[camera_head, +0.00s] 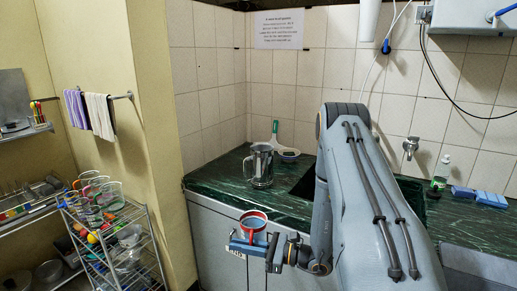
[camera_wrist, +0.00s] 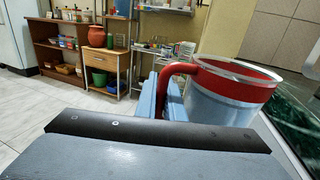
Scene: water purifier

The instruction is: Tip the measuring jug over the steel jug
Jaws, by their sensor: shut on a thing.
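The measuring jug (camera_head: 254,221) has a red rim and a red handle, with a clear, bluish body. In the wrist view the jug (camera_wrist: 232,98) stands close on the right, roughly upright. My gripper (camera_wrist: 170,97) is shut on its red handle; in the head view the gripper (camera_head: 248,244) is in front of the counter, holding the jug up. The jug's lower part is hidden by the gripper. The steel jug (camera_head: 261,167) stands upright on the green counter, behind and a little right of the measuring jug, apart from it. I cannot tell what either jug contains.
The green counter (camera_head: 218,183) has a sink (camera_head: 304,186) right of the steel jug. My arm covers the counter's middle. A wire rack (camera_head: 125,262) of cups stands at left.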

